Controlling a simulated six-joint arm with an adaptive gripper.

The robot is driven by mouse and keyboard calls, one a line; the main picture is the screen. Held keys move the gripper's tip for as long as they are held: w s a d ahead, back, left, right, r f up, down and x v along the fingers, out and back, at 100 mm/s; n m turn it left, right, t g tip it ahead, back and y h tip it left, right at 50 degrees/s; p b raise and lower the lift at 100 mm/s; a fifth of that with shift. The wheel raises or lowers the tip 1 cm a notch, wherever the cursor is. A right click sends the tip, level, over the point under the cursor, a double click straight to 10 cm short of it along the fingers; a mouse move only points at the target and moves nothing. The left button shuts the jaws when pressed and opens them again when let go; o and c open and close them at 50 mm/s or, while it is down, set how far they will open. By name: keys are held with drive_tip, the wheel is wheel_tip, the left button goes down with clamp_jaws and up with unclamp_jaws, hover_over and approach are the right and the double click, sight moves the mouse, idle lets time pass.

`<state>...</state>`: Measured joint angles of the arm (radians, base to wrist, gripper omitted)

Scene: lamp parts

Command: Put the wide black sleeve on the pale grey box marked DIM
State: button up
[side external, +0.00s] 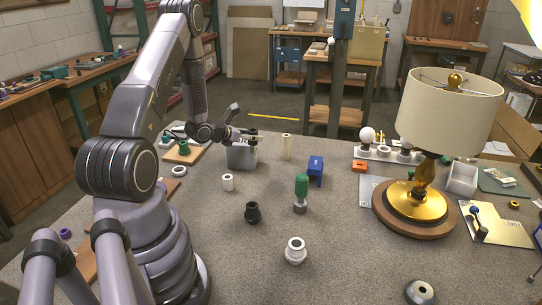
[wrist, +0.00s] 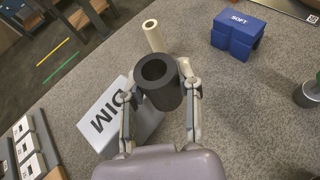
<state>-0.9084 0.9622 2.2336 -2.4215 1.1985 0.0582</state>
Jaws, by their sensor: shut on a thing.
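The wide black sleeve (wrist: 170,92) is between the fingers of my gripper (wrist: 160,86), which is shut on it. Its open end faces the wrist camera. The pale grey box marked DIM (wrist: 104,116) lies below and left of the sleeve in the wrist view, partly hidden by the sleeve and fingers. In the side external view my gripper (side external: 250,136) is over the top of the pale grey box (side external: 242,156). The sleeve is hard to make out there, and I cannot tell whether it touches the box.
A white ring part (side external: 228,182), a black fitting (side external: 253,212) and a green-handled tool (side external: 301,190) stand nearer. The lamp (side external: 429,200) is at right.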

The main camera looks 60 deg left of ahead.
sight(242, 141)
drive_tip(key=a+r+n+y, duration=0.3)
drive_tip(key=a+r, duration=0.1)
drive_tip(key=a, duration=0.5)
drive_tip(key=shift+d+f, duration=0.15)
drive_tip(key=shift+f, duration=3.35)
drive_tip(key=shift+f, duration=0.15)
drive_tip(key=o, duration=1)
drive_tip(key=shift+o, duration=0.2)
